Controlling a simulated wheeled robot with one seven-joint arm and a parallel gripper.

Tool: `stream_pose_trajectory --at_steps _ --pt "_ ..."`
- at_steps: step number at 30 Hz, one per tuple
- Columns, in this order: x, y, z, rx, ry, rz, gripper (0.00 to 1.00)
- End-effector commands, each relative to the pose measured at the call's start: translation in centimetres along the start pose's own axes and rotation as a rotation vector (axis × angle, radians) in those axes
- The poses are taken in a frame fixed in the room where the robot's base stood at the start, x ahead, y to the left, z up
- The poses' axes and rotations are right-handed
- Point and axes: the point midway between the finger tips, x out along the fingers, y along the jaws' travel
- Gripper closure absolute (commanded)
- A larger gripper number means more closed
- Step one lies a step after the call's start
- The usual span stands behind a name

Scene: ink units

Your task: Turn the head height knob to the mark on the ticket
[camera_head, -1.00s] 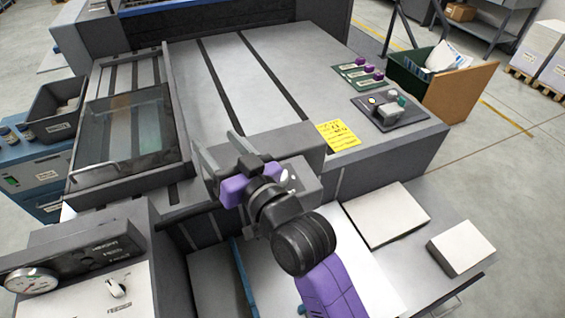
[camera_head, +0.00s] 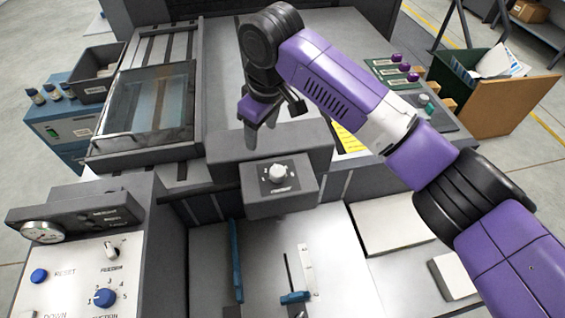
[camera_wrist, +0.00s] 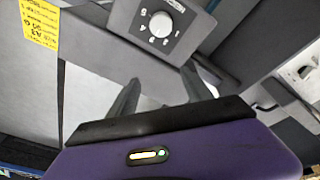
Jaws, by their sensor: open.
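A white round knob (camera_head: 278,172) sits on a dark plate on the front of a grey box, at the middle of the head view. In the wrist view the knob (camera_wrist: 160,25) has a ring of numbers from 1 to 5 around it. Its small label is too blurred to read. The yellow ticket (camera_wrist: 42,22) shows at the wrist view's upper left, its print only partly legible; in the head view the ticket (camera_head: 350,141) is partly behind my arm. My gripper (camera_head: 261,128) is open and empty, above and behind the knob, apart from it.
A control panel at lower left carries a white feeder knob (camera_head: 112,250), a blue numbered knob (camera_head: 104,298) and a gauge (camera_head: 42,232). A glass-covered tray (camera_head: 150,105) stands at left. Pale blocks (camera_head: 395,225) lie right of the box. Space before the knob is open.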

Motion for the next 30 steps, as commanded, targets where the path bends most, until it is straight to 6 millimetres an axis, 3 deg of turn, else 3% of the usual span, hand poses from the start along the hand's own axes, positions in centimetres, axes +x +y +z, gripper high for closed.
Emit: stream_pose_trajectory --at_steps 3,7,11,24,30 --pt "0.7 -0.8 3.2 0.007 -0.126 -0.053 0.42" --pt "0.4 -1.2 4.8 -0.001 -0.194 -0.074 0.42" --pt "1.1 -1.3 5.4 -0.002 -0.212 -0.075 0.42" --pt "7.0 -1.7 6.5 -0.002 -0.208 -0.075 0.42" --pt "8.0 -1.8 6.7 -0.003 -0.206 -0.074 0.42"
